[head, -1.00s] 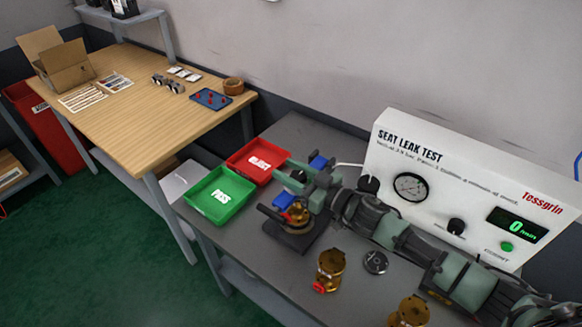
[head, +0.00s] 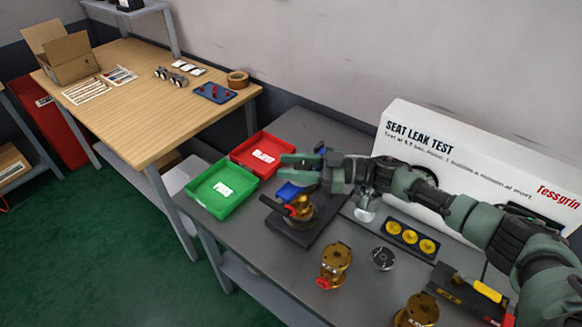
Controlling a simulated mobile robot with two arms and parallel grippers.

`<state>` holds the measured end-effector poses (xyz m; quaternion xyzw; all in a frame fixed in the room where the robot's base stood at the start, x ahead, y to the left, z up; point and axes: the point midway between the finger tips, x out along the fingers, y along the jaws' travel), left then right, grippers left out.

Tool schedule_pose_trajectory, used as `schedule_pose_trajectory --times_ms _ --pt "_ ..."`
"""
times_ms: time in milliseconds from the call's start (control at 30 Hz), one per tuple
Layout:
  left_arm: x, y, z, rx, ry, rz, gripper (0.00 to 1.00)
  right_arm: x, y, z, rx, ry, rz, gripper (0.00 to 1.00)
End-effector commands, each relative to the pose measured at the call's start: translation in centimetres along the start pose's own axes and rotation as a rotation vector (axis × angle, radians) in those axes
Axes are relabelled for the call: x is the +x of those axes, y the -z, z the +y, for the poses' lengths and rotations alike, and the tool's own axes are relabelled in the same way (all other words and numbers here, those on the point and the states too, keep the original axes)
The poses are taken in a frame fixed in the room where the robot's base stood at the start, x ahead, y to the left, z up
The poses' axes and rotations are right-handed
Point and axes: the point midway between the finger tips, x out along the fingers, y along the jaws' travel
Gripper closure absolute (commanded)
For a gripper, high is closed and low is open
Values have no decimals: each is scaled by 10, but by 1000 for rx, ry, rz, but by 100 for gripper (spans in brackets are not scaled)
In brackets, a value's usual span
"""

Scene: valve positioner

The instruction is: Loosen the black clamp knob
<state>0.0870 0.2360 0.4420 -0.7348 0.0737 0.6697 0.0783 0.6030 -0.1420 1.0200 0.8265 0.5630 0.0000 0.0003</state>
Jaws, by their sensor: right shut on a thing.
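My right gripper (head: 292,168) reaches in from the right over the clamp fixture (head: 292,233), a dark base on the grey bench. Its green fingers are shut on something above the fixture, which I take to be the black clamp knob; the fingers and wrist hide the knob. A brass valve (head: 302,209) stands upright in the fixture under the gripper. A blue part (head: 288,191) shows just below the fingers, with a dark red-ended lever beside it. My left gripper is out of view.
Green PASS tray (head: 222,190) and red REJECT tray (head: 262,153) lie left of the fixture. More brass valves (head: 335,263) (head: 416,312), a round metal disc (head: 383,258) and a holder with yellow discs (head: 410,238) stand to the right. The seat leak tester (head: 470,165) is behind my arm.

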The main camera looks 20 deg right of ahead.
Motion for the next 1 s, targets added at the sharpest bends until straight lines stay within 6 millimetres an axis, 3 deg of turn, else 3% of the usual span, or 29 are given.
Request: schedule_pose_trajectory --times_ms 367,400,467,800,1000 --pt "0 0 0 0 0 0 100 1 0 0 0 3 1 100" --pt "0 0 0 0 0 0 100 1 0 0 0 3 1 53" --pt "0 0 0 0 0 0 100 1 0 0 0 3 1 40" --pt "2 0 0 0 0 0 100 -2 -1 0 0 2 0 40" --pt "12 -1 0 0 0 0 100 -29 -4 0 -1 1 -3 40"
